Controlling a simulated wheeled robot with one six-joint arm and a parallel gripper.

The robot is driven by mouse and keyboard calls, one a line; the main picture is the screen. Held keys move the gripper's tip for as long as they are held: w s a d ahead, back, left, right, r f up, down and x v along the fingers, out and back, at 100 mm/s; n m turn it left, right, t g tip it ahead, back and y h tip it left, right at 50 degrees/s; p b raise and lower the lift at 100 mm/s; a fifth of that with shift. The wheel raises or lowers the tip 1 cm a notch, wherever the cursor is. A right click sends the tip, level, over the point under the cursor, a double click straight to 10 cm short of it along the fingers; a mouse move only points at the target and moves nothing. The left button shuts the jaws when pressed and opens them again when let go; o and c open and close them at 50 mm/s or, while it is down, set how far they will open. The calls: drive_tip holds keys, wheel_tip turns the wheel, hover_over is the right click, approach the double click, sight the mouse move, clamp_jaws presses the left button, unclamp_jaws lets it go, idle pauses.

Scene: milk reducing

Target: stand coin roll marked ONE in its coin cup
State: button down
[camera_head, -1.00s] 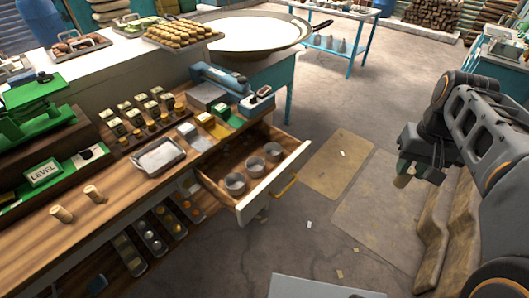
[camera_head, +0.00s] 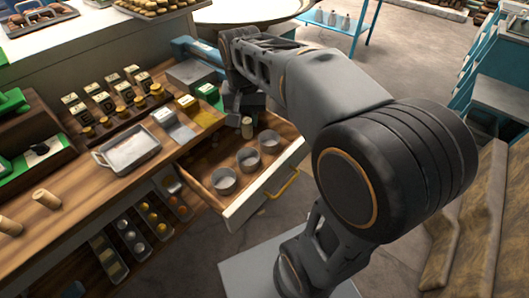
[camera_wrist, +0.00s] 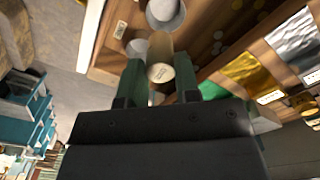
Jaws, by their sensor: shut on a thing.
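My gripper (camera_head: 248,113) is shut on a tan coin roll (camera_head: 247,128), held above the back part of the open drawer. In the wrist view the roll (camera_wrist: 160,72) sits between the two green fingers, with small dark lettering on its end that I cannot read surely. Three round grey coin cups stand in a row in the drawer: a near cup (camera_head: 223,181), a middle cup (camera_head: 247,160) and a far cup (camera_head: 269,141). The roll appears beyond the cups and outside them. Two cups also show in the wrist view, one (camera_wrist: 165,14) ahead of the roll.
The drawer (camera_head: 262,190) is pulled out from the wooden counter. Two more tan rolls lie on the counter, one (camera_head: 46,198) nearer the metal tray (camera_head: 129,150). Coin stacks with cards (camera_head: 105,98) stand behind. My arm crosses the right side.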

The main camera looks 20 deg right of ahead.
drive_tip(key=shift+m, duration=0.3)
drive_tip(key=shift+w+d+f+b, duration=0.3)
drive_tip(key=shift+w+d+f, duration=1.05)
drive_tip(key=shift+f, duration=1.2)
drive_tip(key=shift+w+d+f+b, duration=0.35)
drive_tip(key=shift+w+d+f, duration=0.5)
drive_tip(key=shift+d+f, duration=1.4)
drive_tip(key=shift+w+d+f+b, duration=0.3)
drive_tip(key=shift+w+d+f, duration=0.9)
drive_tip(key=shift+f, duration=1.65)
drive_tip(key=shift+s+f, duration=0.1)
